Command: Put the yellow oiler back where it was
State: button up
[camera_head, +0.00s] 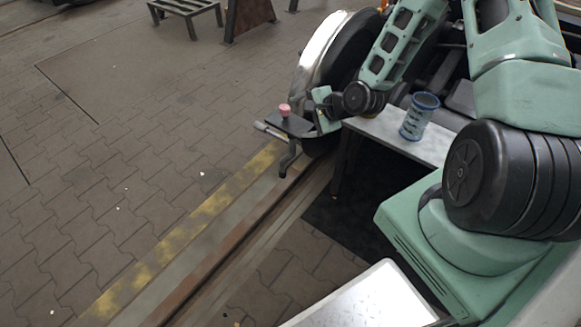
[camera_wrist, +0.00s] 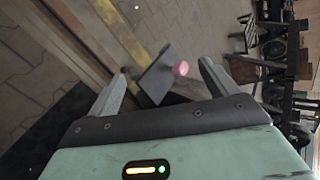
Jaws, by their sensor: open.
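I see no yellow oiler in either view. My gripper (camera_wrist: 163,82) is open, and nothing shows held between its fingers. In the wrist view a dark plate (camera_wrist: 157,75) with a round pink-red knob (camera_wrist: 180,68) appears between and beyond the fingertips. In the head view the same dark plate (camera_head: 288,124) sits on a small stand beside the wheel, with the pink knob (camera_head: 284,109) on top. My gripper is just right of it there, partly hidden by my wrist. I cannot tell whether they touch.
A grey table (camera_head: 428,146) holds a blue cup (camera_head: 418,117) to the right. A large wheel with a shiny rim (camera_head: 316,52) stands behind the plate. A rail and a worn yellow line (camera_head: 205,213) cross the floor. The paving at left is mostly clear; a metal stool (camera_head: 186,8) stands at the back.

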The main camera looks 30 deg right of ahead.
jog(key=s+a+r+n+g+h, duration=0.1)
jog(key=s+a+r+n+g, duration=0.2)
jog(key=s+a+r+n, duration=0.35)
jog(key=s+a+r+n+g, duration=0.3)
jog(key=s+a+r+n, duration=0.15)
jog(key=a+n, duration=0.4)
jog(key=s+a+r+n+g+h, duration=0.1)
jog(key=s+a+r+n, duration=0.2)
jog(key=s, duration=0.6)
jog(key=s+a+r+n+g+h, duration=0.1)
jog(key=s+a+r+n+g, duration=0.1)
jog(key=s+r+n, duration=0.4)
jog(key=s+a+n, duration=0.1)
jog(key=s, duration=0.2)
jog(key=shift+r, duration=0.35)
notch_tip(320, 180, up, 25)
jog(key=p, duration=2.5)
